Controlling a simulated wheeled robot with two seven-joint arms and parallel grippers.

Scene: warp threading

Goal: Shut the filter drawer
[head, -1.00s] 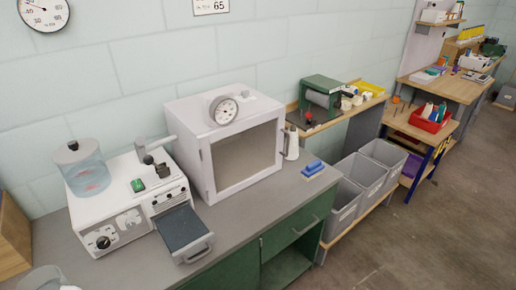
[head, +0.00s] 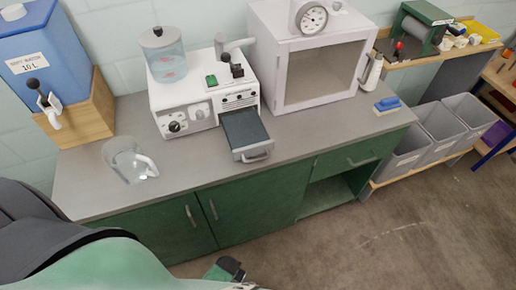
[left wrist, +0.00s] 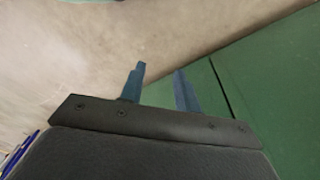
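The filter drawer (head: 244,130) sticks out of the front of the white machine (head: 165,105) on the grey counter. It has a dark top and a pale bar handle (head: 257,154) at its front end, near the counter's front edge. My left gripper (head: 232,268) is low in the head view, in front of the green cabinet and apart from the drawer. In the left wrist view its two fingers (left wrist: 158,70) stand apart with nothing between them. The drawer does not show in that view. My right gripper is not in view.
A clear jug (head: 130,160) stands on the counter left of the machine. A blue water tank (head: 35,60) sits on a wooden stand further left. A white oven-like box (head: 310,60) is to the right. Green cupboard doors (head: 165,228) are below; the counter before the drawer is clear.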

